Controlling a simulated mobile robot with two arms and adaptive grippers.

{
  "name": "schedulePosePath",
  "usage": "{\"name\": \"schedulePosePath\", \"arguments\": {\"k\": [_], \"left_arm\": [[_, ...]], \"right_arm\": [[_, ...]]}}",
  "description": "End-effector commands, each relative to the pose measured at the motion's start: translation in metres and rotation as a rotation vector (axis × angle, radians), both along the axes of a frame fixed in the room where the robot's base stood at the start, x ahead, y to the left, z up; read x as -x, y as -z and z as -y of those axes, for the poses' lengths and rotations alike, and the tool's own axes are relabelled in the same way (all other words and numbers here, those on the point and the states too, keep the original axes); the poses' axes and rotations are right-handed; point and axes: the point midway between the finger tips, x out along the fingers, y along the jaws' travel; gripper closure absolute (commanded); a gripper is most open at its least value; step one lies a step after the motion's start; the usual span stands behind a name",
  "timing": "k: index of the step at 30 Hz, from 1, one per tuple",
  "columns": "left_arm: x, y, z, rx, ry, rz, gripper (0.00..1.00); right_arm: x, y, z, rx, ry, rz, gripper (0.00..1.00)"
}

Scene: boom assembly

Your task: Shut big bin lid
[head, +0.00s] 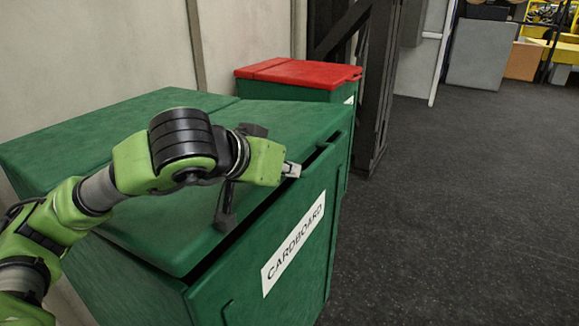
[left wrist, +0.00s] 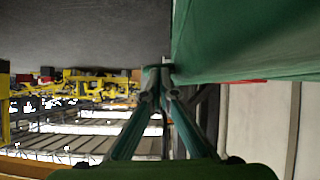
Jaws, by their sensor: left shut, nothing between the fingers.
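The big green bin (head: 255,300) with a white "CARDBOARD" label (head: 293,242) stands in the middle of the head view. Its green lid (head: 285,117) lies low over it, with a dark gap along the front edge between lid and bin body. My left arm reaches across the lid. My left gripper (head: 291,170) is shut and empty at the lid's front edge; whether it touches the lid is unclear. In the left wrist view the closed fingertips (left wrist: 157,72) are beside a green bin surface (left wrist: 245,40). My right gripper is not in view.
A smaller green bin with a red lid (head: 298,72) stands behind the big bin, beside a dark post (head: 374,90). A pale wall (head: 90,55) runs along the left. The dark floor (head: 460,200) to the right is clear. Shelving and boxes stand far back.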

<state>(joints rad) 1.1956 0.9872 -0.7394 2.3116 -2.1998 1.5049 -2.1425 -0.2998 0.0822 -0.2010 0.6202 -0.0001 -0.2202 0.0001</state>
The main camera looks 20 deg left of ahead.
Motion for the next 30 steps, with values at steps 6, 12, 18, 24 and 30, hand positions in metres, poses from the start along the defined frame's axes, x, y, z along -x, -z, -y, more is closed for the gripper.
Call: {"name": "schedulePosePath", "arguments": {"k": [6, 12, 18, 24, 30], "left_arm": [[-0.001, 0.0, -0.003, -0.006, -0.004, 0.001, 1.0], [0.0, -0.006, -0.004, -0.005, -0.005, 0.002, 1.0], [0.007, -0.041, -0.01, -0.007, -0.006, 0.004, 1.0], [0.042, -0.064, -0.017, -0.005, -0.003, 0.01, 1.0], [0.074, -0.085, -0.023, -0.004, -0.001, 0.007, 1.0]], "right_arm": [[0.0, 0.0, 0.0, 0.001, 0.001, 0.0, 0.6], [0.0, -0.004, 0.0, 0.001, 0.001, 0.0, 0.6], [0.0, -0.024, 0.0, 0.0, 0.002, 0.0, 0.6], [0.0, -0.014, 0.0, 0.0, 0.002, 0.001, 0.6], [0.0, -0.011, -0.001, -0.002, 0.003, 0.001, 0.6]]}}
